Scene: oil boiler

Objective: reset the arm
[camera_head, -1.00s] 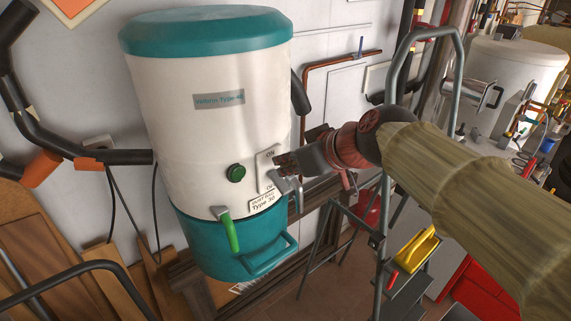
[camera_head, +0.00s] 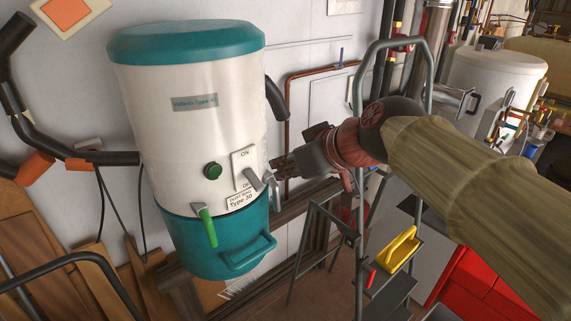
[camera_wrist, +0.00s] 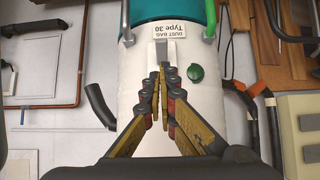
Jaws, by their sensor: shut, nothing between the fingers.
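My arm reaches in from the right in the head view. My gripper (camera_head: 276,169) is shut and empty, just right of the ON/OFF switch panel (camera_head: 243,160) on a white and teal tank (camera_head: 185,120). The grey switch lever (camera_head: 258,180) is close to the fingertips; I cannot tell whether they touch. In the wrist view the tank is upside down, and my gripper (camera_wrist: 167,82) has its fingers together in front of the panel, hiding part of it. A green button (camera_wrist: 195,72) is beside the fingers.
A grey stepladder (camera_head: 361,170) with a yellow-handled tool (camera_head: 401,248) stands below and behind my arm. A green-handled valve (camera_head: 207,226) and a teal handle (camera_head: 248,253) stick out from the tank. Black pipes (camera_head: 60,148) run along the left wall.

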